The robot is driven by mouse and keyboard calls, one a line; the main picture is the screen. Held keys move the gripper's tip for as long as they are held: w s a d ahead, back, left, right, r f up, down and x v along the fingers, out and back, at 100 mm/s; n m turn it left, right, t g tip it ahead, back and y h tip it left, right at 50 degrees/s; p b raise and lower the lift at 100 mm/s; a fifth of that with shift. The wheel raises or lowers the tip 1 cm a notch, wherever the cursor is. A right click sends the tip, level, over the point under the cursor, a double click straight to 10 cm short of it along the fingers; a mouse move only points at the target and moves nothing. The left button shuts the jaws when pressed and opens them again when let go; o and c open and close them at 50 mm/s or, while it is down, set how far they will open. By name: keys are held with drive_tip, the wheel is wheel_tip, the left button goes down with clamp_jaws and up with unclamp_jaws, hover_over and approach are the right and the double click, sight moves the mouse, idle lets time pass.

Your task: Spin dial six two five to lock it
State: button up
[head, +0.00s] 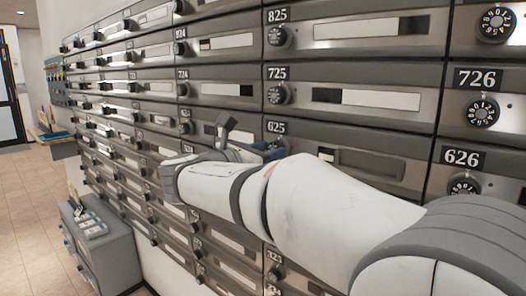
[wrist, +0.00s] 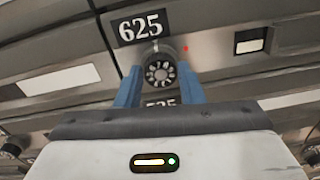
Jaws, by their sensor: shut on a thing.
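The round black dial (wrist: 160,73) with white marks sits under the 625 label (wrist: 140,27) in the wrist view. My gripper (wrist: 158,80) has its two blue fingers on either side of the dial, shut on it. In the head view the 625 label (head: 276,128) shows above my gripper (head: 274,150). My white arm and the gripper hide most of that dial there. The number the dial points to is too small to read.
Dial 725 (head: 277,94) is above and dial 726 (head: 483,112) is to the right. Dial 626 (head: 464,187) is partly hidden by my arm. A grey cabinet (head: 100,245) stands at the lower left. The tiled floor (head: 30,210) is open at the left.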

drive_tip(key=shift+d, duration=0.1)
drive_tip(key=m+b, duration=0.8)
drive_tip(key=m, duration=0.3)
drive_tip(key=m+b, duration=0.8)
drive_tip(key=m, duration=0.4)
drive_tip(key=m+b, duration=0.8)
drive_tip(key=m, duration=0.3)
drive_tip(key=shift+w+f+m, duration=0.1)
drive_tip(key=shift+f+m, duration=0.2)
drive_tip(key=shift+f, duration=0.05)
